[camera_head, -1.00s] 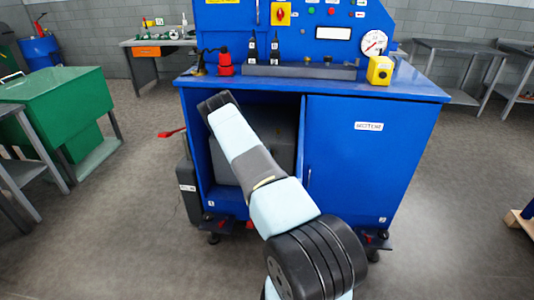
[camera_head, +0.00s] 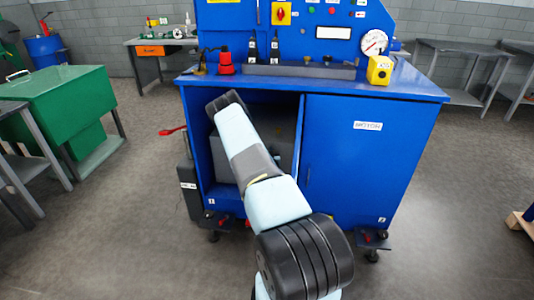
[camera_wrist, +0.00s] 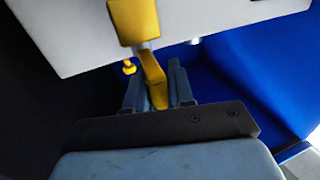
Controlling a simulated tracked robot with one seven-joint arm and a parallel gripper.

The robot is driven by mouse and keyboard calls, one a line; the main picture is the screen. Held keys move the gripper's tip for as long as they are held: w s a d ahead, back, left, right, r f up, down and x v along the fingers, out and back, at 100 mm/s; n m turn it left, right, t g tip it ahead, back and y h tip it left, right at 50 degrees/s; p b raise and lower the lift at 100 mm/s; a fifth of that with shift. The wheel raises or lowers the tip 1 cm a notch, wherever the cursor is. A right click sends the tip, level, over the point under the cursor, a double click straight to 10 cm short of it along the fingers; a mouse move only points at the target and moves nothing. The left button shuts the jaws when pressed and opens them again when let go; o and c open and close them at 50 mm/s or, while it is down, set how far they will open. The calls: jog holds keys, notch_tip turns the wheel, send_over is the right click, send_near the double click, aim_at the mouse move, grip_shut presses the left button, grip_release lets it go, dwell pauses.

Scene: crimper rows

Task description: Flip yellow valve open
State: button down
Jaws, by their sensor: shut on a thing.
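In the wrist view the yellow valve lever (camera_wrist: 154,78) runs down between the two fingers of my gripper (camera_wrist: 158,92). My gripper is shut on its lower part. The lever's wide upper end (camera_wrist: 134,21) shows against a pale grey panel. In the head view my arm reaches into the open left bay of the blue machine cabinet (camera_head: 358,160). The lever and my fingers are hidden there behind my arm and the cabinet.
A small yellow knob (camera_wrist: 129,67) sits just left of the lever. A blue wall (camera_wrist: 265,75) stands close on the right. A red-handled lever (camera_head: 172,131) sticks out at the cabinet's left side. A green chest (camera_head: 65,110) stands at the left.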

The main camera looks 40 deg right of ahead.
jog(key=c, duration=1.1)
grip_release()
jog(key=shift+o, duration=0.2)
jog(key=v, duration=1.3)
jog(key=shift+s+a, duration=0.2)
jog(key=shift+s, duration=0.15)
